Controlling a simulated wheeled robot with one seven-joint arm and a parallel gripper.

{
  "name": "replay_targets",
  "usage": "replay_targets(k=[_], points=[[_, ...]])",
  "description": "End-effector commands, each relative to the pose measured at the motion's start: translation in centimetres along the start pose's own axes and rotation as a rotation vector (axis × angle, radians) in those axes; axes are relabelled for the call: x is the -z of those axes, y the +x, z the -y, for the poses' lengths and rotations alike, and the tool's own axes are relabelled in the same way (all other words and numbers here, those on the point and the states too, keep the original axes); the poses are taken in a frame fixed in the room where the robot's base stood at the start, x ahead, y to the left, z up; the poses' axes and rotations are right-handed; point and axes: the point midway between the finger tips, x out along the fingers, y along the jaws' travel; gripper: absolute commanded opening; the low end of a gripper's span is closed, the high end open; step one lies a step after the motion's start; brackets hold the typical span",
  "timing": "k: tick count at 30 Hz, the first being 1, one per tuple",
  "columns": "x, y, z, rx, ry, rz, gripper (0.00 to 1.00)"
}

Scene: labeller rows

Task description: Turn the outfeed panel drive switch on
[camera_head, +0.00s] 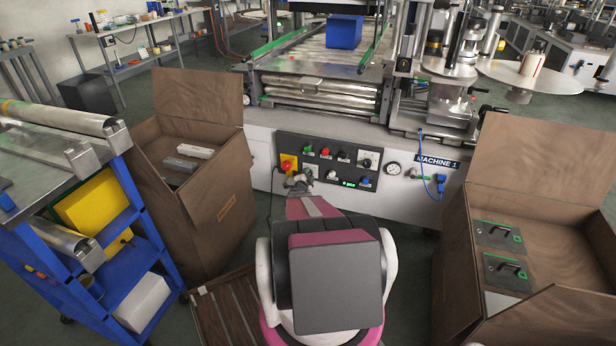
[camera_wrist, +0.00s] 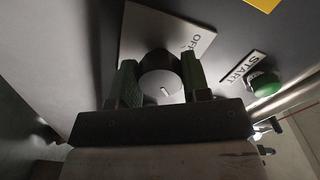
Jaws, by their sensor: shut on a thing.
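A dark round switch knob (camera_wrist: 160,72) on a pale plate (camera_wrist: 145,30) is in the wrist view, between the two green fingers of my gripper (camera_wrist: 160,84). The fingers are shut on the knob, one on each side. A short white mark shows on the knob's face. The plate's letters are partly cut off and read about "OFF". In the head view my gripper (camera_head: 298,184) is at the lower left of the dark control panel (camera_head: 328,168) on the machine front, and it hides the knob there. I cannot read the panel's name.
A green button (camera_wrist: 264,83) labelled START is right of the knob. A red button (camera_head: 288,166) on yellow sits just above my gripper in the head view. Open brown crates stand left (camera_head: 215,205) and right (camera_head: 455,255). A blue cart (camera_head: 150,250) is at far left.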

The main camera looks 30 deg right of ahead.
Motion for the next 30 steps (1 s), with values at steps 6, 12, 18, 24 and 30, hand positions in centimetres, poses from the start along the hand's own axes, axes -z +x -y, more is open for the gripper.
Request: replay_targets(k=[6,12,18,24,30], points=[[0.0,-0.1,-0.1,-0.002,0.002,0.0,0.69],[0.0,-0.1,0.0,-0.001,0.001,0.0,0.69],[0.1,-1.3,0.0,-0.001,0.0,0.001,0.69],[0.2,-4.3,0.1,-0.002,0.001,0.001,0.69],[0.2,-8.2,0.1,-0.002,0.0,0.002,0.69]])
